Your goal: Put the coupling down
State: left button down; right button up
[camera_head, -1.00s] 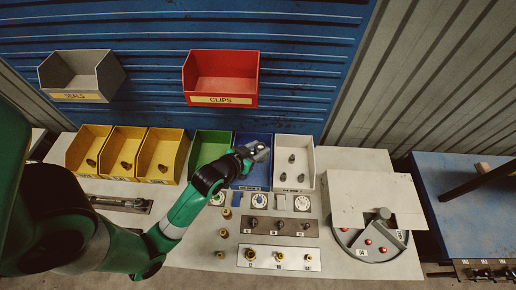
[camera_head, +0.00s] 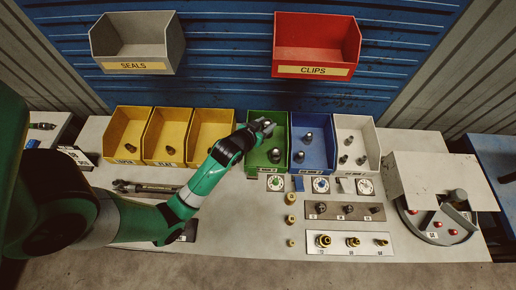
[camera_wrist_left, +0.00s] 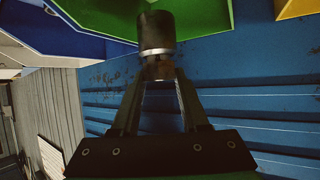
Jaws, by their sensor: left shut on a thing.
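My left gripper (camera_head: 262,128) is over the back of the green bin (camera_head: 254,168) in the head view. It is shut on a dark cylindrical coupling with a shiny metal end, which shows between the fingertips in the left wrist view (camera_wrist_left: 157,34). The green bin's wall (camera_wrist_left: 205,14) shows behind the coupling there. Another dark coupling (camera_head: 275,155) lies in the green bin. The blue bin (camera_head: 318,170) to its right holds couplings too. My right gripper is not in view.
Yellow bins (camera_head: 165,150) stand left of the green bin, and a white bin (camera_head: 362,177) stands right of the blue one. The red clips bin (camera_head: 316,45) and grey seals bin (camera_head: 137,45) hang above. Brass fittings sit on a plate (camera_head: 350,250) in front.

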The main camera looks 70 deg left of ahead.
pick_arm(q)
jog(key=shift+w+d+f, duration=0.1)
jog(key=shift+w+f, duration=0.05)
jog(key=shift+f, duration=0.15)
notch_tip(320, 180, down, 9)
jog(key=b, duration=0.3)
jog(key=shift+f, duration=0.15)
jog(key=shift+f, duration=0.15)
jog(key=shift+c, duration=2.1)
grip_release()
